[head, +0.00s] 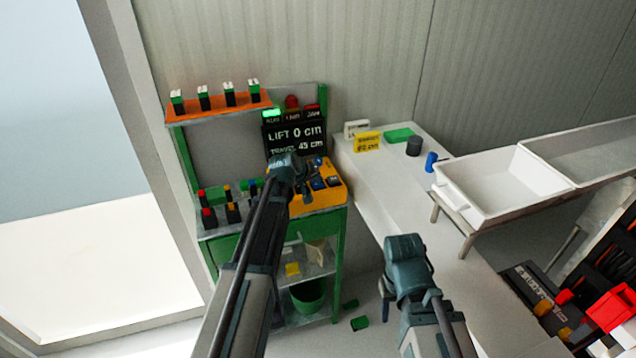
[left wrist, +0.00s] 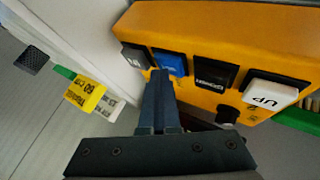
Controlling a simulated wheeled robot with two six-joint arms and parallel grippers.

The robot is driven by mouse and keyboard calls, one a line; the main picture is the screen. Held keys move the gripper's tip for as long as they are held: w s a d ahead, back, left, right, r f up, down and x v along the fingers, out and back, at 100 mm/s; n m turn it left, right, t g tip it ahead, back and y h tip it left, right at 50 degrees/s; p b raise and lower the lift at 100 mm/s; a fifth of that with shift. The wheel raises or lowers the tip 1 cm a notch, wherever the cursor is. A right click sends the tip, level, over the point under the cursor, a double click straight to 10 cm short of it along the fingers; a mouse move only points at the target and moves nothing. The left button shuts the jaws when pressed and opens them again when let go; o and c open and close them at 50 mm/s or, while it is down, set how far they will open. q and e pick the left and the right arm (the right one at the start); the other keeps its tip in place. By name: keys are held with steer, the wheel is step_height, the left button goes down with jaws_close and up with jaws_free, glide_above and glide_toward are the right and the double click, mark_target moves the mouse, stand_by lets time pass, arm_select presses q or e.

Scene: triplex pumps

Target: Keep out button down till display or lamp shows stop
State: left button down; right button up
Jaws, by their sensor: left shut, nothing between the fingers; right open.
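The yellow control box (head: 325,188) stands on the green bench. The left wrist view shows its white UP button (left wrist: 270,94), black DOWN button (left wrist: 213,75), blue button (left wrist: 170,64) and dark grey button (left wrist: 136,57); the last two labels are hard to read. My left gripper (left wrist: 160,74) is shut and empty, its tips at the near edge of the blue button; I cannot tell whether it is pressed. The display (head: 294,138) reads LIFT 0 cm, TRAVEL 45 cm. Above it the green lamp (head: 272,114) is lit; the other two look dark. My right gripper (head: 387,300) is open and empty.
A shelf (head: 218,110) with several green-and-black parts is at the back left. A white table (head: 385,175) right of the bench bears a yellow sign (head: 367,142). White trays (head: 502,185) stand further right. A green bin (head: 308,294) is under the bench.

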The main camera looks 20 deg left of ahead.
mark_target(317, 185)
stand_by(0.7)
arm_select(q)
steer(key=shift+r+p, duration=0.95)
step_height(317, 185, up, 5)
steer(key=p, duration=0.5)
